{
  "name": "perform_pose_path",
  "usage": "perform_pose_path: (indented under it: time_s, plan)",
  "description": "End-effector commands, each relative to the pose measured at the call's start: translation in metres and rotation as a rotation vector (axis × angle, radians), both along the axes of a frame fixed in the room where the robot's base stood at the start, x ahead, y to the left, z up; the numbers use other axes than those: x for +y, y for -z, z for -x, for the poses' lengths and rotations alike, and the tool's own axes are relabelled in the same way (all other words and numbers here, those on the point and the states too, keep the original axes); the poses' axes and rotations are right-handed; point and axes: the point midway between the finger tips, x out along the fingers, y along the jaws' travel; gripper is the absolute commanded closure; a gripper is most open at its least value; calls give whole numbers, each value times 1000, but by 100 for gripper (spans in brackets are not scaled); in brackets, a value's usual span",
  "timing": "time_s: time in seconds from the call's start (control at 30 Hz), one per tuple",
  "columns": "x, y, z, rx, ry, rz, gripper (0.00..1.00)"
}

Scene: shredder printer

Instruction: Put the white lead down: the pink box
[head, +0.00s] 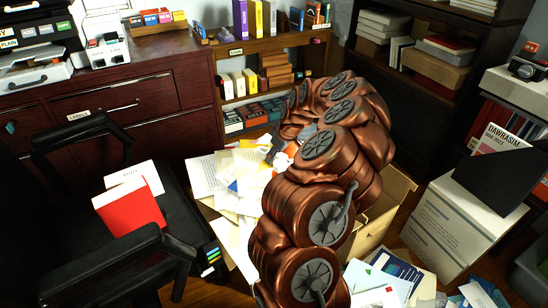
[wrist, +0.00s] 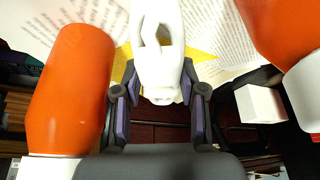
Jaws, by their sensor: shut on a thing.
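In the wrist view, my gripper (wrist: 158,82) is shut on a white looped thing, which I take to be the white lead (wrist: 158,48). The lead stands out beyond the dark fingers with their purple pads, and its lower end lies between them. Printed paper sheets show behind it. In the head view my copper-coloured arm fills the middle, and the gripper and lead cannot be made out clearly. I cannot pick out a pink box for certain in either view.
Loose papers (head: 229,183) cover the floor beside my arm. A black chair (head: 90,225) with a red folder (head: 130,208) stands at left. A wooden shelf (head: 262,47) is behind, and a large white box (head: 450,230) stands at right.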

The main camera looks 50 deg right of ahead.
Motion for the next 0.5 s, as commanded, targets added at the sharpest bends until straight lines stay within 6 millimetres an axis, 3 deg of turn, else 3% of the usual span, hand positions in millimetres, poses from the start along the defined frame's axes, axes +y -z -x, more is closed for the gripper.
perform_pose_path:
  time_s: [0.43,0.47,0.5]
  plan:
    - [0,10,0,1,0,0,100]
    - [0,10,0,1,0,0,58]
    - [0,9,0,1,0,0,54]
